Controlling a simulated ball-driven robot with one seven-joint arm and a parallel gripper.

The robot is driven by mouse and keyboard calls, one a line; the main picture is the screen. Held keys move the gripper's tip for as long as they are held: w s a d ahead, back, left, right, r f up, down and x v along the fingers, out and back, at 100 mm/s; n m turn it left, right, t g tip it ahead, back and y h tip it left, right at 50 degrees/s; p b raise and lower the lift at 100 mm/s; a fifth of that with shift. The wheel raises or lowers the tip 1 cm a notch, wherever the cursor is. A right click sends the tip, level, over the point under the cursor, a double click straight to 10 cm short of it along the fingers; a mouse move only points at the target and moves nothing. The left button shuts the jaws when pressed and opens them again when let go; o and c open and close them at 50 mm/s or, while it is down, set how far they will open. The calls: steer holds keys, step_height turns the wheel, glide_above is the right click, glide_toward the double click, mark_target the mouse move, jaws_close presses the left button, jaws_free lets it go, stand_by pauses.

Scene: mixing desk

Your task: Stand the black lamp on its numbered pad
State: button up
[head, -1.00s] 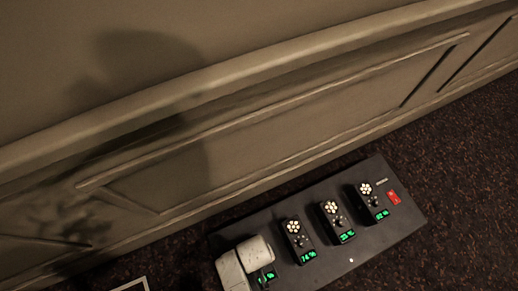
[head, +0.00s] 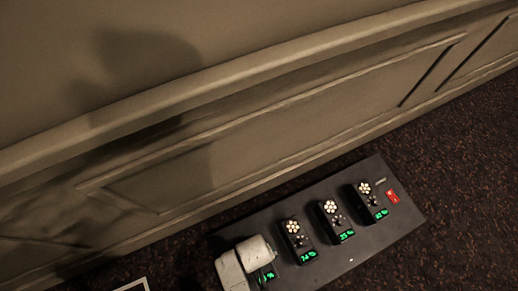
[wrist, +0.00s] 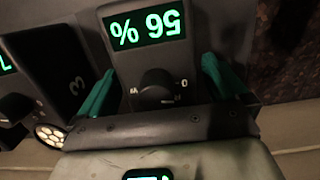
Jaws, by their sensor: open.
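My gripper (wrist: 158,70) is open in the wrist view. Its two teal fingers stand on either side of a dark knob (wrist: 157,86), below a green "56 %" display (wrist: 148,29) that reads upside down. No object is clearly held, and I cannot tell whether the fingers touch the unit. In the head view my pale arm end covers most of the leftmost unit of a black panel (head: 340,262); the fingers are hidden there. I cannot pick out a separate black lamp or its pad for certain in either view.
Several black units, such as the right one (head: 369,203), stand on the panel with white light clusters and green displays. A red switch (head: 393,196) is at its right end. A panelled wall (head: 270,125) runs behind.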

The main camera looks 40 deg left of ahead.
steer(key=r+p, duration=0.1)
steer(key=r, duration=0.2)
steer(key=a+r+p, duration=0.1)
steer(key=r+p, duration=0.1)
steer(key=r, duration=0.2)
steer(key=r+p, duration=0.2)
steer(key=r, duration=0.2)
steer(key=shift+w+a+r, duration=0.15)
steer(key=shift+w+r, duration=0.05)
steer(key=shift+w, duration=0.05)
steer(key=w+d+r+m+y, duration=0.1)
steer(key=w+d+r+m, duration=0.3)
steer(key=d, duration=0.4)
steer(key=w+d+r+m, duration=0.3)
steer(key=w+d+r, duration=0.2)
steer(key=d, duration=0.2)
steer(key=s+d+r+m, duration=0.2)
steer(key=d+r, duration=0.3)
steer(key=d, duration=0.3)
steer(key=s+d+r+m+t, duration=0.1)
steer(key=s+d+r+m, duration=0.1)
steer(key=d+r+m, duration=0.3)
steer(key=d, duration=0.4)
steer(key=shift+d+r+m, duration=0.15)
steer(key=shift+r+m, duration=0.15)
steer(key=shift+r, duration=0.1)
steer(key=shift+s, duration=0.2)
